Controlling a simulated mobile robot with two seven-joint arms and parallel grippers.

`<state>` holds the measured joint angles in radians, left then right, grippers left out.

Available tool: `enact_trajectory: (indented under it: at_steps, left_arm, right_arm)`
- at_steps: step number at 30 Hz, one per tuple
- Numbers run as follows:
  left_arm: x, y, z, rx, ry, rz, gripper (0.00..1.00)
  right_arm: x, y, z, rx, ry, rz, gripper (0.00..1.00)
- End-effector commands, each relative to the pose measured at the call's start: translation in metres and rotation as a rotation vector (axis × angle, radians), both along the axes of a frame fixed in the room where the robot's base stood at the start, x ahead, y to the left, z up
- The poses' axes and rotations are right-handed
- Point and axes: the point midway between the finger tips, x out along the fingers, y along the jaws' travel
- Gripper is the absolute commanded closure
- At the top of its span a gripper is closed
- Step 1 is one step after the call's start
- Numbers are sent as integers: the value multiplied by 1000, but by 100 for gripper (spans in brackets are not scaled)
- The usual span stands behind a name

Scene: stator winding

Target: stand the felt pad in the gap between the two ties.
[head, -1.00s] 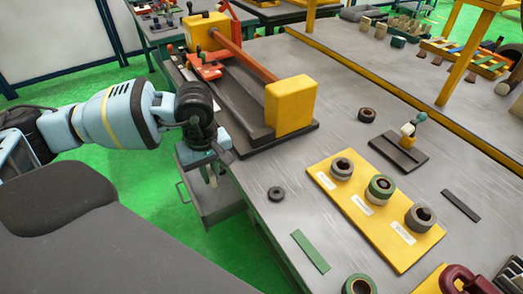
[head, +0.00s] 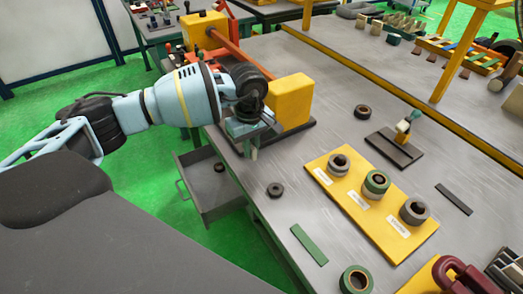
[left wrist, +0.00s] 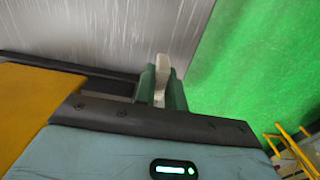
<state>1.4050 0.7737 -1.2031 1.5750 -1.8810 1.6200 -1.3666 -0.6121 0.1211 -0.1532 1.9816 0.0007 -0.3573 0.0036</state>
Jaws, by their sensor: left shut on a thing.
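My left gripper (head: 250,150) is low over the near-left edge of the grey table, beside the yellow block end of a long fixture. It is shut on a small pale piece, probably the felt pad, which shows upright between the two green fingers in the left wrist view (left wrist: 161,80). The fingers hide part of it. I cannot pick out the two ties for certain. A green strip (head: 309,244) and a dark strip (head: 453,199) lie flat and far apart on the table. A small dark stand (head: 396,149) holds upright coloured pieces. My right gripper is not in view.
A yellow board (head: 372,222) with three rings lies right of the gripper. Loose rings (head: 275,190) lie on the table. The yellow block (head: 291,100) is close to my gripper. An open drawer (head: 222,200) sticks out below the table edge.

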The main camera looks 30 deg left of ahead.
Motion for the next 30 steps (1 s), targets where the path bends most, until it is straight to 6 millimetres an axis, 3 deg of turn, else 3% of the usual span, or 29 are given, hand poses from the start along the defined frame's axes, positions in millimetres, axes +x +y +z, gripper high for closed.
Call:
enact_trajectory:
  at_steps: [3,9,16,24,30]
  left_arm:
    - [18,-9,-3,0,1,0,100]
    - [31,-14,-4,0,2,-1,100]
    - [32,-14,-6,0,2,0,100]
    - [32,-15,-35,0,1,0,100]
    - [32,-14,-39,-1,1,-1,100]
  right_arm:
    - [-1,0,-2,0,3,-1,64]
    - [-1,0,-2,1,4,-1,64]
    - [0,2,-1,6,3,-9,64]
    - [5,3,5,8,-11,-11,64]
    - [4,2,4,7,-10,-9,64]
